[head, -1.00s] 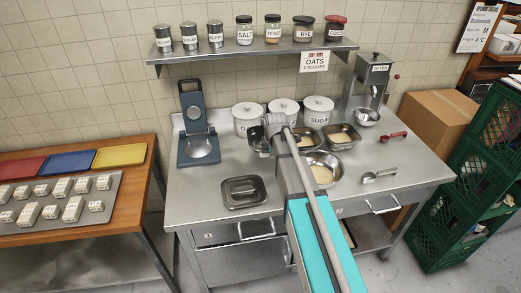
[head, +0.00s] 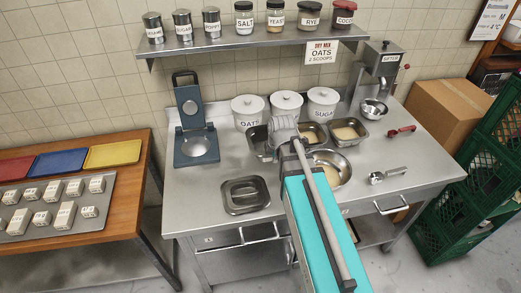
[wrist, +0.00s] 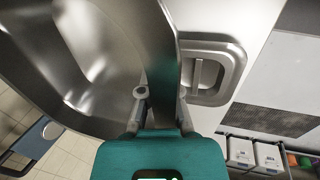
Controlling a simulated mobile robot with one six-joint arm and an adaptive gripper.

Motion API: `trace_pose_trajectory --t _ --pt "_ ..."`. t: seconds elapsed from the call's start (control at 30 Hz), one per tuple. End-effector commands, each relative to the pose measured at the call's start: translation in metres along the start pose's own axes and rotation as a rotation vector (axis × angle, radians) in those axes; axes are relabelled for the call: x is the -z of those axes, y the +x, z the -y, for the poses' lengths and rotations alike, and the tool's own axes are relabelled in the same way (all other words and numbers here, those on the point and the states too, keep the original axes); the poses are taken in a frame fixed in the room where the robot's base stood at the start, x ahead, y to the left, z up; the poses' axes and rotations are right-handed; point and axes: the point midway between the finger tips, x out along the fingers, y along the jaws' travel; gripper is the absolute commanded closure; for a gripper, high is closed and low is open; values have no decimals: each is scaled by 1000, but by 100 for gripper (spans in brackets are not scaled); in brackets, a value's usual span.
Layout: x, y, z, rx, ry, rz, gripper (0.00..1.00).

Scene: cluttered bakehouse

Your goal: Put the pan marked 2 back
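A steel pan (head: 258,142) stands at the left of a group of pans on the steel bench, beside my gripper (head: 284,130). In the wrist view a large steel pan (wrist: 90,50) fills the upper left. My gripper (wrist: 160,95) has one finger on the inner side of its wall and one on the outer side. Whether the fingers press on the wall is unclear. Two more pans, the middle one (head: 312,134) and the right one (head: 348,130), stand to the right with pale contents. I cannot read a number on any pan.
A lidded steel container (head: 246,195) lies at the bench front, left of my arm. White canisters (head: 286,104) line the back. A bowl (head: 333,165) and scoop (head: 388,174) are right of my arm.

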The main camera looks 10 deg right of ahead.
Motion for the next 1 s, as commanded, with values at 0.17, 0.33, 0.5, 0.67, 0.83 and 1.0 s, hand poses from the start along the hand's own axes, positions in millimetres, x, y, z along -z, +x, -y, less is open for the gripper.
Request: trace_pose_trajectory --t 0.17,0.33,0.5,0.67,0.83,1.0 --pt "-7 0 0 -1 11 3 100" --pt "-10 7 -7 -1 16 5 100" --pt "-9 23 -26 -1 18 6 100" --pt "-7 43 -49 -1 19 6 100" --pt "-5 63 -73 -1 20 6 100" --pt "-3 83 -83 -1 21 6 100"
